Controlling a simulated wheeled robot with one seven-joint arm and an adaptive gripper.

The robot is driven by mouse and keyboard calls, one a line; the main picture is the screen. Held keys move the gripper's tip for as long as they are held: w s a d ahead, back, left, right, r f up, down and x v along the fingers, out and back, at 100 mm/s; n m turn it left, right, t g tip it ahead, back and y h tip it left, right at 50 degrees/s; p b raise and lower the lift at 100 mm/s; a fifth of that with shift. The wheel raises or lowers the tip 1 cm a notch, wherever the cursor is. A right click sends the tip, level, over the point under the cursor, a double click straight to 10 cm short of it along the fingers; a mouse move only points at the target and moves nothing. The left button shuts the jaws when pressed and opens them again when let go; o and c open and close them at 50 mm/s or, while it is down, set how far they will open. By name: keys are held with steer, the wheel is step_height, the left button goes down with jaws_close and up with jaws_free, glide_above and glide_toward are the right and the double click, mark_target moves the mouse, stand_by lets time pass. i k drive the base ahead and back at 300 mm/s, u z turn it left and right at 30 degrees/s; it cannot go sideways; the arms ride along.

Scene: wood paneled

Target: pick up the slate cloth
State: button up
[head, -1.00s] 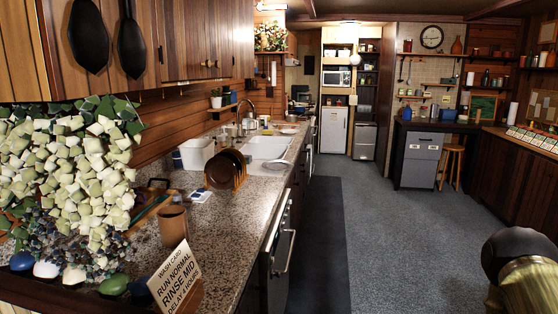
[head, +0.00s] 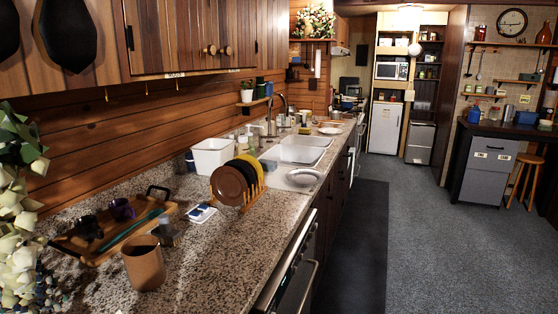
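I cannot make out a slate cloth for certain in the head view. A small blue and white flat item (head: 201,213) lies on the speckled counter (head: 215,262) near the plate rack, but I cannot tell whether it is cloth. My gripper is out of view.
A brown mug (head: 144,264) stands at the counter's near end, beside a wooden tray (head: 78,248) with dark cups. A wooden rack (head: 256,196) holds several plates, with a white tub (head: 212,157) and a white sink (head: 296,154) beyond. Grey floor (head: 430,235) is open at right.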

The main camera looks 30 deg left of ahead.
mark_target(270, 166)
steer(key=i, duration=1.05)
steer(key=u, duration=1.3)
